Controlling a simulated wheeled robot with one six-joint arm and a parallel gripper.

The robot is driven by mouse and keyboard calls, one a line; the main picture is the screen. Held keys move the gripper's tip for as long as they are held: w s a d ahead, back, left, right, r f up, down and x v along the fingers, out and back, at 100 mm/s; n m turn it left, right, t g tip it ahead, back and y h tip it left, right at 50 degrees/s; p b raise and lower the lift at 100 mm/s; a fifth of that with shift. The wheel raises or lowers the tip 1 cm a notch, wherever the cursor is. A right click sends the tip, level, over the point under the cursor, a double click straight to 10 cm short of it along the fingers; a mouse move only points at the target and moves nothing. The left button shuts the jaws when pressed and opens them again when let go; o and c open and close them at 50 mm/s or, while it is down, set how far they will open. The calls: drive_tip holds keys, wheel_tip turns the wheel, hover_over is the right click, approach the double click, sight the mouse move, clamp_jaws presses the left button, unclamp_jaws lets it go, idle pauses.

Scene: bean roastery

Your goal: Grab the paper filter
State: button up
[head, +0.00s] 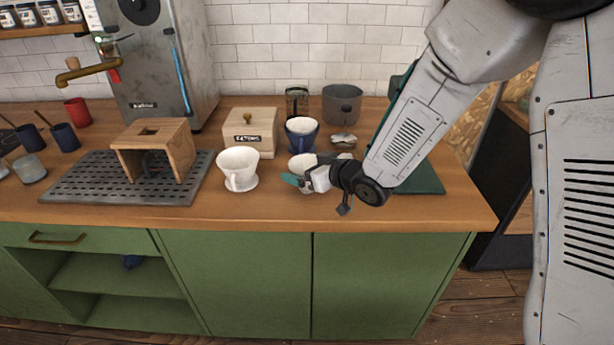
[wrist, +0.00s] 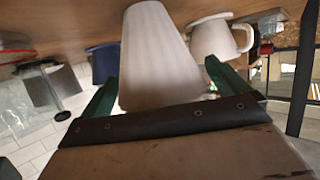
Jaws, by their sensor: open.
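The paper filter (wrist: 155,55) is a white, faintly fluted cone. In the wrist view it stands between the two green fingers of my gripper (wrist: 162,92), which is open with a finger on each side. Contact cannot be told. In the head view the filter (head: 301,161) shows as a white rounded shape just behind my gripper (head: 299,180), which hides part of it. My gripper is low over the counter, near its front edge.
A white handled dripper (head: 238,169) stands left of my gripper; a blue cup (head: 302,136) stands close behind. A wooden box (head: 248,134), glass jar (head: 297,103) and grey pot (head: 342,104) are farther back. Counter (head: 330,217) in front is clear.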

drive_tip(key=shift+a, duration=0.1)
drive_tip(key=shift+c, duration=0.3)
drive_tip(key=c, duration=0.8)
